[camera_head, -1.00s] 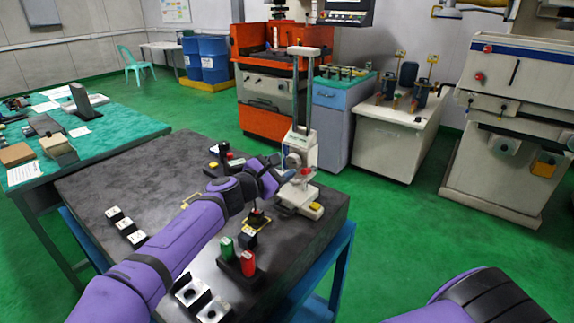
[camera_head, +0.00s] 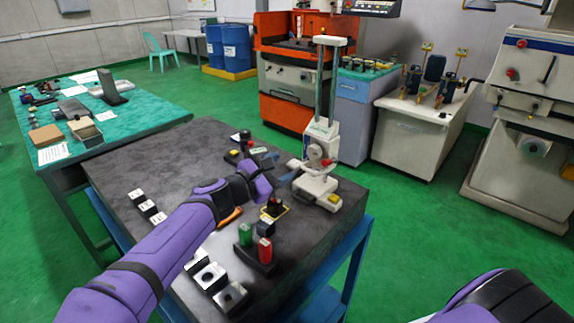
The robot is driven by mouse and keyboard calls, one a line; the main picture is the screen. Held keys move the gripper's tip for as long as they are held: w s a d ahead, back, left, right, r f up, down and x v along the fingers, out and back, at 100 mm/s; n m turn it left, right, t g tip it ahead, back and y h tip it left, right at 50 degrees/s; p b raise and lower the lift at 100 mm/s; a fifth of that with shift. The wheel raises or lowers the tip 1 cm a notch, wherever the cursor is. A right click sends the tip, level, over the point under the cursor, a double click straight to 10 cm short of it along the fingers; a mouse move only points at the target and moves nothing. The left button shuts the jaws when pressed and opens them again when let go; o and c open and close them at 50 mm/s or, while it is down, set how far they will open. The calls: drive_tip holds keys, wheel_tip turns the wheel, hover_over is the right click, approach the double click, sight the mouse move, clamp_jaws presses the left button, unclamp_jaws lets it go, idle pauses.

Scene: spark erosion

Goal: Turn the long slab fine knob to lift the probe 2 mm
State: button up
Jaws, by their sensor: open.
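The white and grey measuring stand (camera_head: 319,145) with its tall column stands at the right end of the dark slab (camera_head: 160,160). A round pale knob or dial shows on its carriage, with a small red part (camera_head: 327,162) beside it. I cannot tell which part is the long slab fine knob, and the probe tip is too small to make out. My gripper (camera_head: 281,171) is at the end of my purple arm, left of the stand and apart from it, over the slab. It is open and appears empty; its fingers are partly hard to see.
Green and red blocks (camera_head: 265,250) in a dark holder stand near the slab's front right. Several pale blocks (camera_head: 148,208) lie left and in front. A dark post (camera_head: 245,142) stands behind my gripper.

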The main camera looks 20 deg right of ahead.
sight(312, 154)
drive_tip(key=w+d+m, duration=0.1)
drive_tip(key=d+m, duration=0.1)
drive_tip(key=d, duration=0.1)
drive_tip(key=w+d+m+t, duration=0.1)
drive_tip(key=w+d+m, duration=0.1)
drive_tip(key=d+m, duration=0.1)
drive_tip(key=w+d+m, duration=0.2)
drive_tip(key=d, duration=0.2)
drive_tip(key=shift+w+f+m+t+y, duration=0.15)
drive_tip(key=shift+f+m+t+y, duration=0.15)
drive_tip(key=shift+t, duration=0.1)
idle(0.6)
drive_tip(key=c, duration=0.6)
drive_tip(key=shift+c, duration=0.2)
drive_tip(key=shift+m, duration=0.3)
drive_tip(key=m, duration=0.5)
drive_tip(key=shift+m, duration=0.3)
drive_tip(key=m, duration=0.6)
